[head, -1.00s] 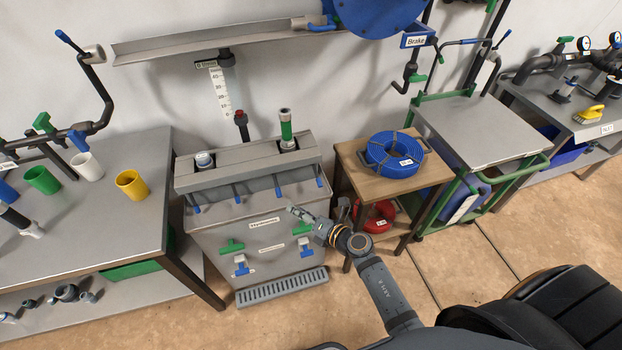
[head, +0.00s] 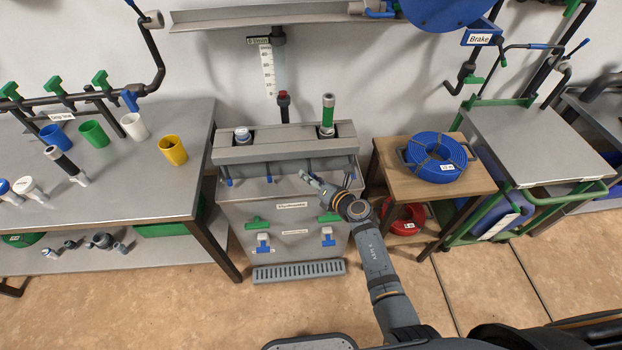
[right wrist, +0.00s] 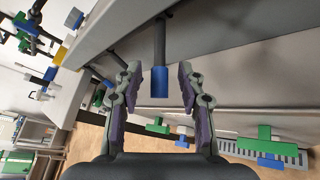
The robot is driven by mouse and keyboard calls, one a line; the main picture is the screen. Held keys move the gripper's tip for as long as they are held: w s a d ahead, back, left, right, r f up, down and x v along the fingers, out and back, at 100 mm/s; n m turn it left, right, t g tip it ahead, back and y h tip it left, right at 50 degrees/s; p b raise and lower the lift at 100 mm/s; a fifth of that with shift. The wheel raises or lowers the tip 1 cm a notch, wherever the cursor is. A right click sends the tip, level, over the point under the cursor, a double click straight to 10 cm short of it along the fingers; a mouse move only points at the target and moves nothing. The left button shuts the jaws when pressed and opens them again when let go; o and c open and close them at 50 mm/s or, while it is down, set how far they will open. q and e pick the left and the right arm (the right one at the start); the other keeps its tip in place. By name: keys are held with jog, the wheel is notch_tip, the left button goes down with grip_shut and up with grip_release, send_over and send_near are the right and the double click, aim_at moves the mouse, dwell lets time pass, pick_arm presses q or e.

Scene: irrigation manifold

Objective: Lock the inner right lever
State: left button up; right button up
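The grey cabinet (head: 285,215) has a row of several dark levers with blue tips along its upper front. In the head view my right gripper (head: 312,181) is in front of the right half of this row and covers part of it, including most of the inner right lever. In the right wrist view one blue-tipped lever (right wrist: 159,82) hangs between the two spread fingers of my right gripper (right wrist: 158,78), with a gap on each side. The gripper is open and holds nothing. My left gripper is not in view.
Green-handled and blue-handled valves (head: 327,238) sit lower on the cabinet front, above a floor grate (head: 299,271). A bench (head: 165,195) with cups stands left. A wooden table (head: 413,183) with a blue hose coil (head: 437,158) stands close on the right.

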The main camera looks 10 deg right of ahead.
jog(key=shift+c, duration=0.3)
grip_shut()
